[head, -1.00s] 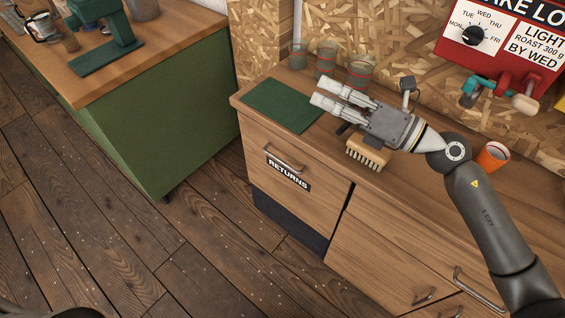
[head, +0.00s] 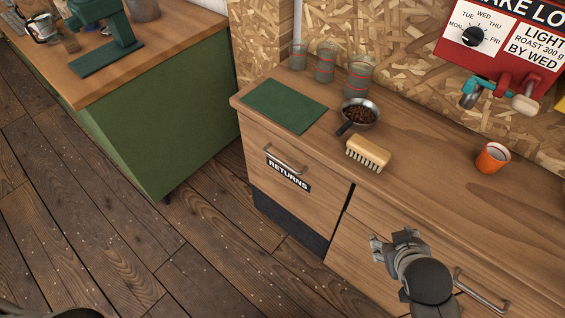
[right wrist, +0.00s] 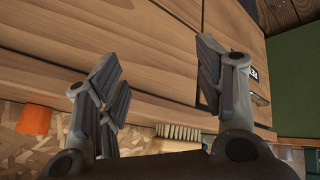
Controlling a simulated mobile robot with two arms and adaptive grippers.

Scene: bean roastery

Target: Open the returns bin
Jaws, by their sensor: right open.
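The returns bin (head: 262,197) is a wooden front in the counter with a metal bar handle (head: 284,162) and a black RETURNS label (head: 288,174). Its front looks flush with the cabinet, so it is closed. My right gripper (head: 389,240) is open and empty in front of the drawers, to the right of and lower than the bin handle. In the right wrist view its fingers (right wrist: 165,85) are spread before the wooden fronts, and a sliver of the dark label (right wrist: 254,75) shows beside the right finger. My left gripper is not in view.
On the counter are a green mat (head: 285,106), a pan of beans (head: 360,115), a brush (head: 369,154), several glasses (head: 326,63) and an orange cup (head: 492,158). A drawer handle (head: 481,291) is close to my right arm. Floor (head: 200,260) before the bin is clear.

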